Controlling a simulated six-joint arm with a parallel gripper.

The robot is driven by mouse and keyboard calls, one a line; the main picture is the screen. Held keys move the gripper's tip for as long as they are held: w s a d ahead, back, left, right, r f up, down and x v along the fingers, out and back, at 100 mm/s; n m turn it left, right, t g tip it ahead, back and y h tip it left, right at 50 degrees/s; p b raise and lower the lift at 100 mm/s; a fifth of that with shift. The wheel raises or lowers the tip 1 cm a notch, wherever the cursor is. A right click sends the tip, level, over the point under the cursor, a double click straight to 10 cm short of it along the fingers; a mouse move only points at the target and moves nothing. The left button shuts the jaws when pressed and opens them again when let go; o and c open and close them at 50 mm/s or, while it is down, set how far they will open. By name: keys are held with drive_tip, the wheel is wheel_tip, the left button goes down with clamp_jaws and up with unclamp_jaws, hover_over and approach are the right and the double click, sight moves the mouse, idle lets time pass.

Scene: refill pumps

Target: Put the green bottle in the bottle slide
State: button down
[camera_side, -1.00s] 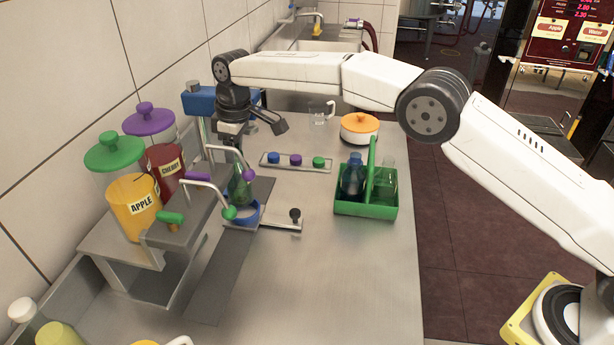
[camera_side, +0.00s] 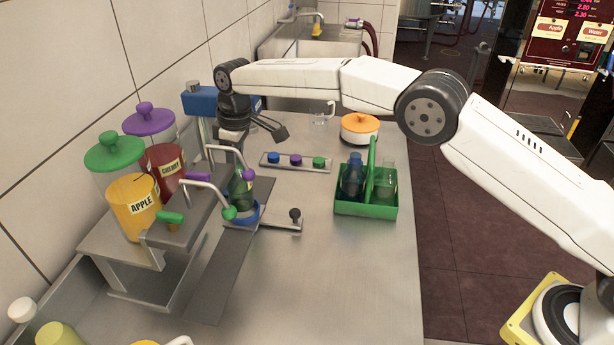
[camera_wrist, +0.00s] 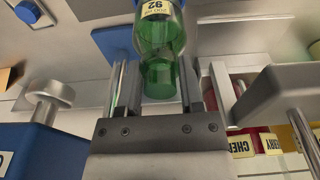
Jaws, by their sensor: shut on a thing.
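The green bottle (camera_side: 242,191) stands roughly upright at the blue ring of the bottle slide (camera_side: 248,216), under the dispenser taps. Taps partly cover it, and I cannot tell whether its base is fully seated. In the wrist view the labelled green bottle (camera_wrist: 160,42) is between my gripper's fingers (camera_wrist: 163,85), and blue parts of the slide show beside its far end. My gripper (camera_side: 240,158) is shut on the bottle's upper part from above. The slide's plate has a dark knob (camera_side: 295,214) at its right.
The dispenser with apple (camera_side: 137,210) and cherry (camera_side: 166,170) jars is close on the left. A green caddy (camera_side: 366,207) with bottles stands right. The front counter is mostly clear.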

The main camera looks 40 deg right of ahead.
drive_tip(key=shift+f, duration=1.6)
idle(1.2)
drive_tip(key=shift+c, duration=0.7)
unclamp_jaws()
drive_tip(key=shift+r, duration=4.5)
